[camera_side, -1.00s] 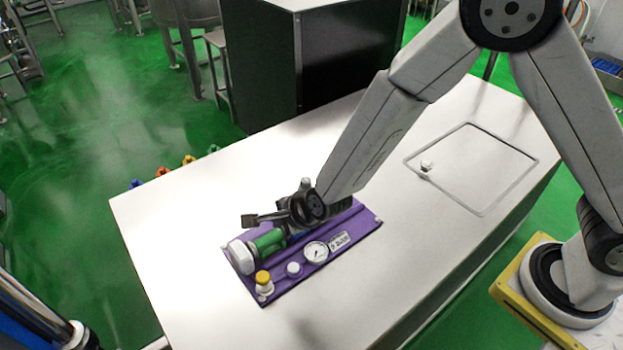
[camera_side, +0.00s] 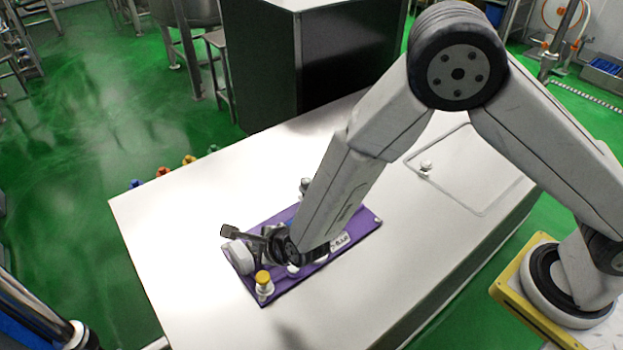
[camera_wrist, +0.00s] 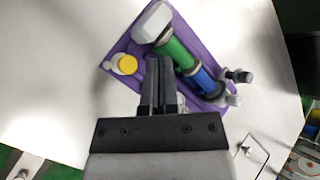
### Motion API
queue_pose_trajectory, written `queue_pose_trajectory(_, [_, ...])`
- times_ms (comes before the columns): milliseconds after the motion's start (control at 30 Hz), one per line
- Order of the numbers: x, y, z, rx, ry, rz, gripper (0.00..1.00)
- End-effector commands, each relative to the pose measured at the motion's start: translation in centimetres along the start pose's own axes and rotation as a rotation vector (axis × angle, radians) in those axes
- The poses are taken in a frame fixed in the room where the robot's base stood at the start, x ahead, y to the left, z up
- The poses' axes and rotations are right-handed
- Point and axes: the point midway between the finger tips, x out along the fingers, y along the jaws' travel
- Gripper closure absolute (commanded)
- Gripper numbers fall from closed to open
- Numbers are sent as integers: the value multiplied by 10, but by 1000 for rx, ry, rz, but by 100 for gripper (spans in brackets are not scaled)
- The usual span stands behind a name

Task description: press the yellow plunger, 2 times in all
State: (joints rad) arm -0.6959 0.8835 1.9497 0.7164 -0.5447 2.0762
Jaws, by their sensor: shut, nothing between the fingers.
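The yellow plunger (camera_side: 263,277) has a round yellow cap on a pale base at the near left corner of the purple panel (camera_side: 285,290). In the wrist view the yellow plunger (camera_wrist: 127,65) lies just left of my gripper (camera_wrist: 159,62). The gripper is shut and empty, with its fingers over the panel, between the plunger and a green and blue cylinder (camera_wrist: 175,50). The fingertips look apart from the plunger. In the side view my wrist covers much of the panel and hides the fingertips.
A white block (camera_side: 238,257) stands at the panel's left end, close to the plunger. A hatch with a small knob (camera_side: 426,165) lies to the right on the white table (camera_side: 180,230). The table left of the panel is clear.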

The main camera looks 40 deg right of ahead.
Motion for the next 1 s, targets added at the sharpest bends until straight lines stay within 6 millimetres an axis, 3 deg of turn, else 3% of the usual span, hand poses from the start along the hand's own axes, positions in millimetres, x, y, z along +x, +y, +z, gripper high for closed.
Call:
queue_pose_trajectory(367, [10,7,-8,-3,2,1,100])
queue_pose_trajectory(1000, [53,38,-39,-2,1,1,100])
